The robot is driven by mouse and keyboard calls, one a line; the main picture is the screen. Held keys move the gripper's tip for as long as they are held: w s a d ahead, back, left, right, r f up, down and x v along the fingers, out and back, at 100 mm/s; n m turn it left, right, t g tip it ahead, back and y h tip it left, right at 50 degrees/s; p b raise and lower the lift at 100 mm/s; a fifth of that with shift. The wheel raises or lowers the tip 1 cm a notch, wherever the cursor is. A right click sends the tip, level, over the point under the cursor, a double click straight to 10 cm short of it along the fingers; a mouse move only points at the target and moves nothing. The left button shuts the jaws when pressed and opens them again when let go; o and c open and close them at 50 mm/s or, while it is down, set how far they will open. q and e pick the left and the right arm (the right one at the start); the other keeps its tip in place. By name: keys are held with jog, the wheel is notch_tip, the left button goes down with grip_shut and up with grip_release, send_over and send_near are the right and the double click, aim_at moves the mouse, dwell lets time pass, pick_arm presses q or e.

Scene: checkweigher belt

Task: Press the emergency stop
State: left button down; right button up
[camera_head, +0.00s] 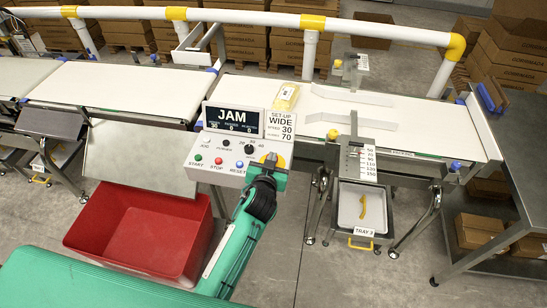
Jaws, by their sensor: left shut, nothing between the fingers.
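The control panel (236,153) stands at the centre with a display (232,119) reading JAM. The button itself is mostly hidden behind my left gripper. My right gripper is not in view.
A set-up card (280,126) stands beside the display. A yellow pack (285,97) lies on the white belt (235,92) behind the panel. A red bin (135,233) is left of my arm. Tray 3 (378,213), holding a yellow item, is on the right.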

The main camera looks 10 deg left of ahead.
pick_arm(q)
jog(key=b+v, duration=0.1)
jog(key=v, duration=0.5)
jog(key=shift+a, duration=0.15)
jog(key=shift+s+r, duration=0.1)
jog(key=shift+r, duration=0.1)
jog(key=shift+f, duration=0.1)
